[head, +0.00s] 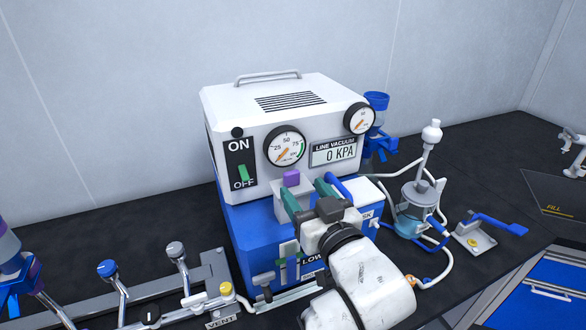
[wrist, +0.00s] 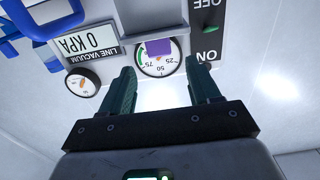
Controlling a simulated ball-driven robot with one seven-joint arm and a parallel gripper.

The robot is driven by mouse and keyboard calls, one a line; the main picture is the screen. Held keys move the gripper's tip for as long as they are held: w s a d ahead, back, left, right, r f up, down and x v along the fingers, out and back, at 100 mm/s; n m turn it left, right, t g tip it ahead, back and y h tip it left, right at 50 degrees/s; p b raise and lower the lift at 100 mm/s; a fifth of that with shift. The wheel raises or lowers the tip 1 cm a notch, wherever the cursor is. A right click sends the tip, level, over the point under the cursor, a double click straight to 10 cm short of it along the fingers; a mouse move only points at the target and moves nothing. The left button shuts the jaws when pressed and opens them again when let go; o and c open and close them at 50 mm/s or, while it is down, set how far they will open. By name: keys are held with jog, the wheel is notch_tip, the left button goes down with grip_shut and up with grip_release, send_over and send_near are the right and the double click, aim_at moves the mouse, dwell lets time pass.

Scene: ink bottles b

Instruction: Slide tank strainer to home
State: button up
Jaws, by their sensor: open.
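No part is plainly labelled as the tank strainer, and I cannot tell which piece it is. A small purple block (head: 292,177) stands on a light grey piece at the front of the blue and white vacuum unit (head: 262,117). My gripper (head: 306,190) is in front of the unit, its green fingers apart, close to the purple block. In the wrist view, which shows the unit upside down, the purple block (wrist: 158,47) appears between and beyond the open fingertips (wrist: 162,68). Nothing is held. My gripper and arm hide part of the unit's lower front.
A glass flask (head: 414,212) with hoses stands to the right, near a blue-handled lever (head: 497,222). A manifold with valve levers (head: 108,268) lies at left, with a VENT label (head: 222,321). The display (head: 340,153) reads 0 KPA.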

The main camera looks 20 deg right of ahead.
aim_at(293, 175)
jog(key=w+p, duration=0.1)
jog(key=w, duration=0.6)
jog(key=shift+w, duration=0.1)
grip_shut()
dwell(0.5)
